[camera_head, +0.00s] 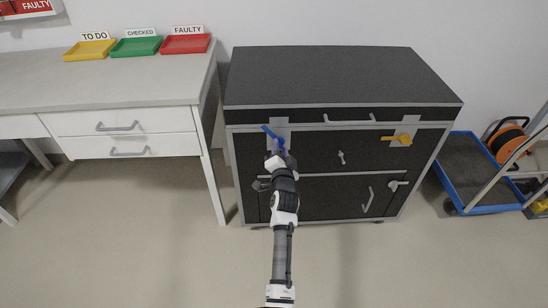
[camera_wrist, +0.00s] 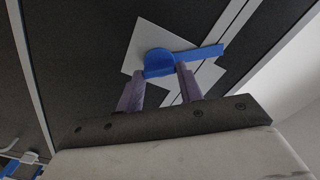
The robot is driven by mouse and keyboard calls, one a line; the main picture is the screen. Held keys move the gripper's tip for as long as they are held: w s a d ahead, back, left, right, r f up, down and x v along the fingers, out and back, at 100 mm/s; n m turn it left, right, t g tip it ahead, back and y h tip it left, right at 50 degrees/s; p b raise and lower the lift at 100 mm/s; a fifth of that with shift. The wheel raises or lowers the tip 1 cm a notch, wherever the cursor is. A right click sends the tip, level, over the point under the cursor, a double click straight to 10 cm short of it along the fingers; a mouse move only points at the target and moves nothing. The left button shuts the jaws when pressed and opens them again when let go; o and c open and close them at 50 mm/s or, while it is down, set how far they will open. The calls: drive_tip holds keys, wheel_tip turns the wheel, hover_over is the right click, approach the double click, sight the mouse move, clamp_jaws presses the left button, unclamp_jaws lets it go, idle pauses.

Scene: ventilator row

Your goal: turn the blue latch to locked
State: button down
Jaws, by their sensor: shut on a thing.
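The blue latch (camera_head: 268,130) is on the upper left of the dark cabinet's front, over a light grey plate (camera_head: 283,121). Its bar slants from upper left to lower right in the head view. My gripper (camera_head: 275,149) reaches up to it from below and hides part of it. In the wrist view the blue latch (camera_wrist: 205,52) has a round hub with a flat bar running to the right. My gripper (camera_wrist: 160,82) has its two purple fingers on either side of the latch's lower part, shut on it.
The dark cabinet (camera_head: 340,75) also has a yellow latch (camera_head: 397,140) at right and several grey handles. A white desk (camera_head: 130,92) with yellow, green and red trays stands at left. A blue cart (camera_head: 470,180) stands at right. The floor in front is clear.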

drive_tip(key=m+p, duration=0.2)
drive_tip(key=m, duration=0.1)
drive_tip(key=shift+r+m, duration=0.3)
drive_tip(key=shift+d+f+m+p, duration=0.15)
drive_tip(key=shift+m+p, duration=0.7)
drive_tip(key=shift+m, duration=1.05)
drive_tip(key=c, duration=0.9)
unclamp_jaws()
drive_tip(key=shift+w+f, duration=0.1)
drive_tip(key=shift+f, duration=0.05)
drive_tip(key=shift+s+f, duration=0.1)
drive_tip(key=shift+s, duration=0.4)
drive_tip(key=s+b, duration=0.1)
drive_tip(key=s, duration=1.2)
